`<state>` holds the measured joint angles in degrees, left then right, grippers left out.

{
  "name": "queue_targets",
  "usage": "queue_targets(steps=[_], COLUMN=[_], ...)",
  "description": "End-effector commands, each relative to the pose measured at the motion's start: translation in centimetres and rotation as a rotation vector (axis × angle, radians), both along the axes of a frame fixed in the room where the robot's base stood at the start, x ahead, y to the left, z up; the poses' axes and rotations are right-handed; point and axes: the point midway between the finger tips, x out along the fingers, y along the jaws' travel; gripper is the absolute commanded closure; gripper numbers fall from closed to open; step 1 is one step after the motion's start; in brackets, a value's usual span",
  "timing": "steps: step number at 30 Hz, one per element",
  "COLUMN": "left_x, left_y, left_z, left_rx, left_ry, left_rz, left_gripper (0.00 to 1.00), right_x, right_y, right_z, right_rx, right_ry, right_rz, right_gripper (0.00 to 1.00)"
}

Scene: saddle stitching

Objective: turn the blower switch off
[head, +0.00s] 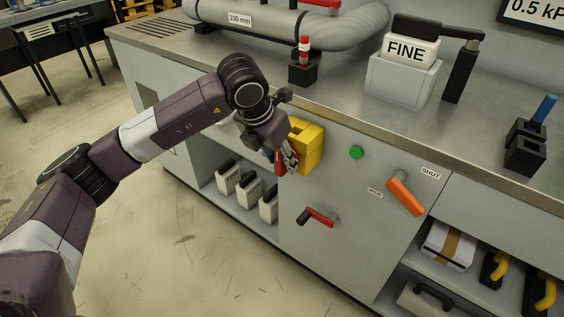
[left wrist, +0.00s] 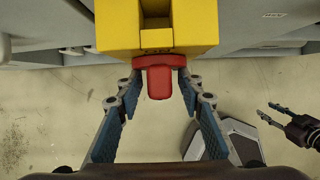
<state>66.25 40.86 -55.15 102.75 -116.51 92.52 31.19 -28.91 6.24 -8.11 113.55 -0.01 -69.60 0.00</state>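The blower switch is a yellow box (head: 308,146) on the grey cabinet front, with a red handle at its front. In the left wrist view the yellow housing (left wrist: 158,25) is at the top and the red handle (left wrist: 160,80) points towards me. My left gripper (head: 287,160) is at the switch. In the left wrist view its blue-padded fingers (left wrist: 160,74) stand apart on both sides of the red handle, with a gap beside its stem; I cannot tell whether the tips touch its wider part. My right gripper (left wrist: 272,115) shows at the right of that view, fingers apart and empty.
A green button (head: 356,152), an orange lever (head: 405,196) by a SHUT label and a red-black handle (head: 319,216) are on the cabinet front. Containers (head: 229,177) stand on the lower shelf. A FINE bin (head: 401,80) stands on the counter.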

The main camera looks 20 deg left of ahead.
Motion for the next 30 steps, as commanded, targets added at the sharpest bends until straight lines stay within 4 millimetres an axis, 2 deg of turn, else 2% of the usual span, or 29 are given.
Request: queue_targets(steps=[4,13,22,30], left_x=[0.45,0.56,0.56,0.56], left_y=[-0.2,-0.21,-0.2,-0.16], left_z=[-1.14,-1.35,-1.34,-1.35], left_rx=[-0.001,0.0,0.0,-0.01], left_ry=[-0.001,-0.002,-0.002,0.003], left_rz=[-0.001,-0.001,-0.001,0.0], left_gripper=[0.65,0.65,0.98,1.0], right_x=[-0.01,-0.03,-0.03,-0.04], right_y=[-0.01,-0.01,-0.01,0.0], right_z=[0.46,0.58,0.57,0.54], right_rx=[0.0,0.0,0.0,0.0], right_ry=[-0.001,0.0,-0.001,0.0], right_rz=[-0.001,-0.001,-0.001,-0.001], right_gripper=[0.63,0.63,0.63,0.63])
